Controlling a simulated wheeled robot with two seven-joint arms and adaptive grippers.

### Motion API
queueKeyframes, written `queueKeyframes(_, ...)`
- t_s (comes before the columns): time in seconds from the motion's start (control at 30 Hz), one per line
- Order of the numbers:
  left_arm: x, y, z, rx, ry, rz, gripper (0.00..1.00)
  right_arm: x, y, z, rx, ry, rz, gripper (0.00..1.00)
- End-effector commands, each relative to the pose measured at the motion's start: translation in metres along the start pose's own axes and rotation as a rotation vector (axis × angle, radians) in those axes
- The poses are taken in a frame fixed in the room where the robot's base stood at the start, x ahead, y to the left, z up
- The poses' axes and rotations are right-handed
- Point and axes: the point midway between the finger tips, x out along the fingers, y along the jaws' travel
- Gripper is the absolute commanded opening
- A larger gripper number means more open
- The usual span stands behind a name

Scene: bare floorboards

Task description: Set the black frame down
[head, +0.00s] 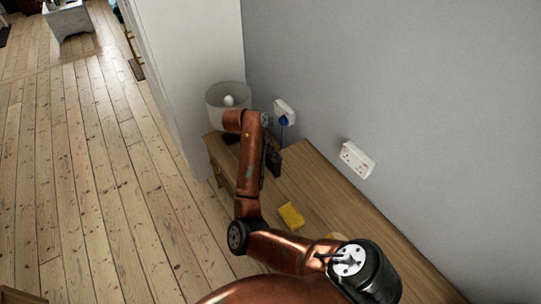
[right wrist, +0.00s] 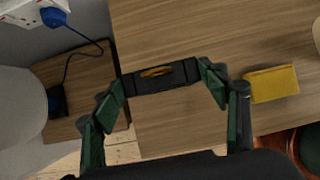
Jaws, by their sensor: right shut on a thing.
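The black frame (right wrist: 140,84) is seen nearly edge-on in the right wrist view, with a small orange-yellow oval on it. It sits between the fingers of my right gripper (right wrist: 161,79), which is shut on it. Wooden tabletop (right wrist: 195,30) shows behind and below it; I cannot tell whether the frame touches the wood. In the head view my right arm reaches over the wooden table (head: 310,175), and a dark shape, the gripper or the frame, shows beside the arm. My left gripper is not in view.
A yellow block (head: 291,215) lies on the table. A lamp with a pale shade (head: 228,104) stands at the far end by the wall. A blue plug (right wrist: 54,17) with a cable hangs from a socket there. Another socket (head: 356,159) is on the grey wall. Open floorboards lie left.

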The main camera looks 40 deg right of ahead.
Motion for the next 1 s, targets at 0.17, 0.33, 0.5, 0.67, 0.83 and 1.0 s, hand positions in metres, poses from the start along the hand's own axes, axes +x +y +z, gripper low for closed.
queueKeyframes(0.17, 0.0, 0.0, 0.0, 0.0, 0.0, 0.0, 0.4, 0.01, 0.007, 0.0, 0.001, -0.002, 0.001, 0.22)
queueKeyframes(0.33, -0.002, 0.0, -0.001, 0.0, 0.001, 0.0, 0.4, 0.027, 0.009, -0.007, -0.001, 0.0, -0.003, 0.22)
queueKeyframes(0.5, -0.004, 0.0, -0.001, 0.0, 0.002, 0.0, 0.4, 0.041, 0.01, -0.015, 0.002, -0.002, 0.001, 0.22)
queueKeyframes(0.67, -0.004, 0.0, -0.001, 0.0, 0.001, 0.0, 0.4, 0.041, 0.01, -0.016, 0.003, -0.001, 0.001, 0.22)
queueKeyframes(0.83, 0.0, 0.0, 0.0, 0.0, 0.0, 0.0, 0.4, 0.045, 0.01, -0.019, 0.002, 0.0, 0.001, 0.22)
queueKeyframes(1.0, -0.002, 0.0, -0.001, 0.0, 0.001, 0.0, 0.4, 0.044, 0.01, -0.018, 0.001, 0.0, 0.0, 0.79)
